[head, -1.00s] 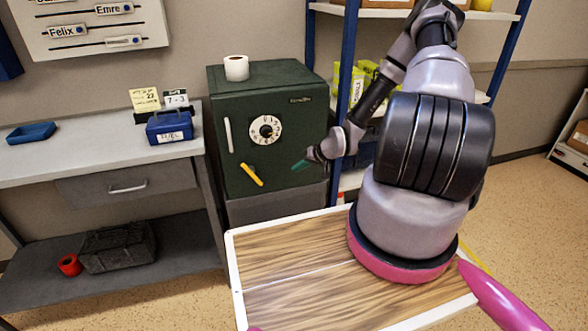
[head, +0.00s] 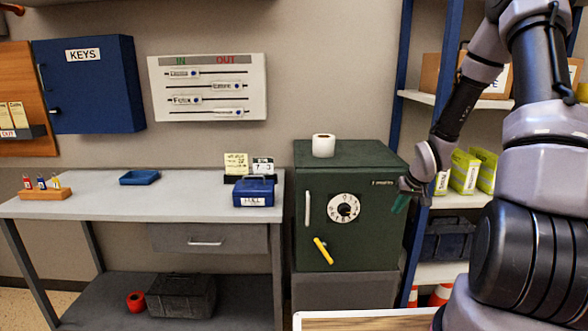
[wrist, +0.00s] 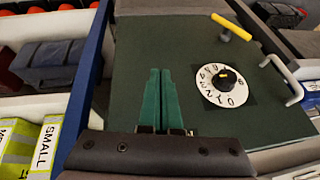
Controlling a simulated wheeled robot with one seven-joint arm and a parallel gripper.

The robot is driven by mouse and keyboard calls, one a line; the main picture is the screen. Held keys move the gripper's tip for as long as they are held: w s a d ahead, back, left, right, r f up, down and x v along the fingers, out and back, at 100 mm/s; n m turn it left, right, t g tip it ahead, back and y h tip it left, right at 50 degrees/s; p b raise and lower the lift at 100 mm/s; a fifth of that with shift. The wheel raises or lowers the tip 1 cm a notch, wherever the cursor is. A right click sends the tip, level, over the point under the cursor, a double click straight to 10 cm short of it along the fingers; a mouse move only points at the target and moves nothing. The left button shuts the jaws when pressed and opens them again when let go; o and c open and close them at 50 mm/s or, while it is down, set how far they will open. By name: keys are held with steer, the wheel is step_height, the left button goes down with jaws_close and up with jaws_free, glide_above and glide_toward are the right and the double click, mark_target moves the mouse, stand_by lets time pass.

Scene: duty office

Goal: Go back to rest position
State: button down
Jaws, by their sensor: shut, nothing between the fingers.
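My gripper (head: 400,203) is at the right of the head view, in front of the right side of the dark green safe (head: 372,247). In the wrist view its two green fingers (wrist: 160,100) are together with nothing between them. The safe front (wrist: 150,45) fills the middle of the wrist view, with its dial (wrist: 212,88) and yellow handle (wrist: 232,27) to the right of the fingers. I cannot tell how far the fingertips are from the safe. The safe door looks closed. My arm is bent and raised at the right.
A blue-posted shelf (head: 397,85) with yellow-green packs (head: 464,170) stands close to the right of my gripper. A paper roll (head: 323,145) stands on the safe. A desk (head: 100,203) is at the left. My wood-topped base tray shows at the bottom.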

steer(key=s+a+r+m+h, duration=0.1)
steer(key=s+r, duration=0.3)
steer(key=r, duration=0.7)
steer(key=s+a+r+m+h, duration=0.1)
steer(key=s+r, duration=0.4)
steer(key=r, duration=0.6)
steer(key=s+a+r+y, duration=0.1)
steer(key=s+a+r, duration=0.1)
steer(key=s+r, duration=0.2)
steer(key=s+a+r+m+t, duration=0.1)
steer(key=s+r, duration=0.3)
steer(key=s, duration=0.4)
steer(key=s+a+r+y, duration=0.1)
steer(key=s+a+r, duration=0.2)
steer(key=s+r, duration=0.2)
steer(key=shift+s+a+t+y, duration=0.3)
steer(key=shift+s+a+t, duration=0.1)
steer(key=shift+s, duration=0.15)
